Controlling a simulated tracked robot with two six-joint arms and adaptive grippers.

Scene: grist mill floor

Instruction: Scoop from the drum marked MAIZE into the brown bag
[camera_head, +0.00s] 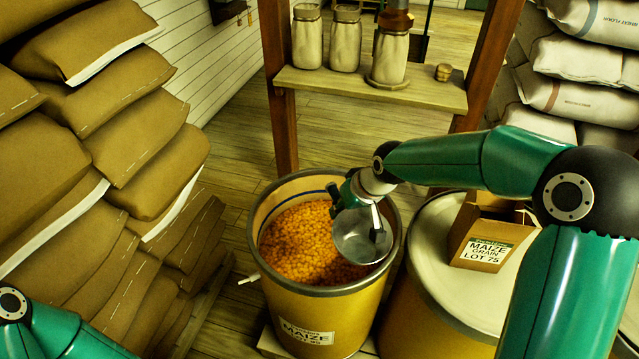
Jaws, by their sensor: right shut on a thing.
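The yellow drum marked MAIZE (306,331) stands open at the centre, with orange grain (302,243) inside. My right gripper (362,203) is over the right part of the drum's mouth, shut on a grey metal scoop (356,245). The scoop is at the right side of the opening, by the inner wall. I see no grain in its visible part, and I cannot tell whether its edge touches the grain. The brown bag (487,245), labelled MAIZE GRAIN LOT 75, stands upright to the right. My left arm shows at the lower left, but its gripper is out of view.
The bag stands on a closed drum with a pale lid (436,250), right beside the maize drum. A wooden shelf (425,97) behind bears several jars. Brown sacks (120,140) are piled at left, white sacks (585,62) at right. Floor shows behind the drum.

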